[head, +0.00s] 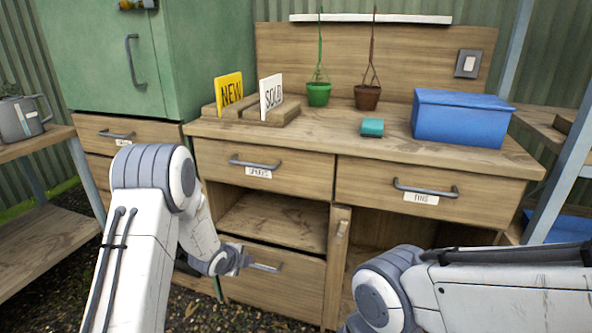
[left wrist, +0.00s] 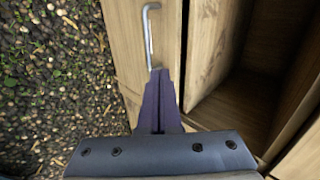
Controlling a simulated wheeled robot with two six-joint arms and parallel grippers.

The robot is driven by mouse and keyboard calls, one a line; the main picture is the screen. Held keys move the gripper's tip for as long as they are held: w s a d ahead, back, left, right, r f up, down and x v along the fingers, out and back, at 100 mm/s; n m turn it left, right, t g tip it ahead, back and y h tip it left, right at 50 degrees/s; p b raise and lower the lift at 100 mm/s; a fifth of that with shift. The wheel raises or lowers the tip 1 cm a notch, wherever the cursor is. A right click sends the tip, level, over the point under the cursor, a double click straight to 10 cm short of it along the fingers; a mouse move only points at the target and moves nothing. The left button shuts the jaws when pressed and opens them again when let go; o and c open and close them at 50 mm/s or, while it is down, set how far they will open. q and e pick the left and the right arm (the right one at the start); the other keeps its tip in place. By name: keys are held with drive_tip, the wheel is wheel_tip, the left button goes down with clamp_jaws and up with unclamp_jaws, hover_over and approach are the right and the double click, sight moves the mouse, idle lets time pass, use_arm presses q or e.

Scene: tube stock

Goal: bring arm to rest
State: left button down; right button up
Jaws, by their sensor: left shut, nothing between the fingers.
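My left arm (head: 150,215) reaches down in front of the wooden workbench. Its gripper (head: 243,261) is at the low drawer front, close to that drawer's metal handle (head: 266,268). In the left wrist view the gripper's dark fingers (left wrist: 159,100) are shut together with nothing between them. Their tips are by one end of the handle (left wrist: 148,35); I cannot tell whether they touch it. My right arm (head: 480,290) shows at the lower right, bent in front of the bench; its gripper is out of view.
The workbench top (head: 330,125) holds a blue box (head: 460,117), a small teal item (head: 372,127) and the NEW (head: 229,89) and SOLD (head: 271,96) signs. Two upper drawers look shut. An open shelf space (head: 270,220) lies above the low drawer. A shelf (head: 40,235) stands left.

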use_arm(q)
drive_tip(key=s+d+r+n+g, duration=0.3)
drive_tip(key=s+d+r+n, duration=0.3)
drive_tip(key=s+d+r, duration=0.6)
drive_tip(key=s+d+r+n+g, duration=0.1)
drive_tip(key=s+r+n+g, duration=0.1)
drive_tip(key=s, duration=0.7)
drive_tip(key=s+d+r+n+g+p, duration=0.1)
drive_tip(key=s+d+r+n+g, duration=0.15)
drive_tip(key=s, duration=0.75)
drive_tip(key=s+r+n+g, duration=0.1)
drive_tip(key=s+r+n, duration=0.1)
drive_tip(key=s, duration=0.7)
wheel_tip(320, 180, up, 30)
drive_tip(key=p, duration=3.1)
drive_tip(key=shift+w+d+r+y, duration=0.15)
drive_tip(key=shift+d+r+y, duration=0.05)
drive_tip(key=shift+y, duration=0.2)
drive_tip(key=shift+a, duration=0.1)
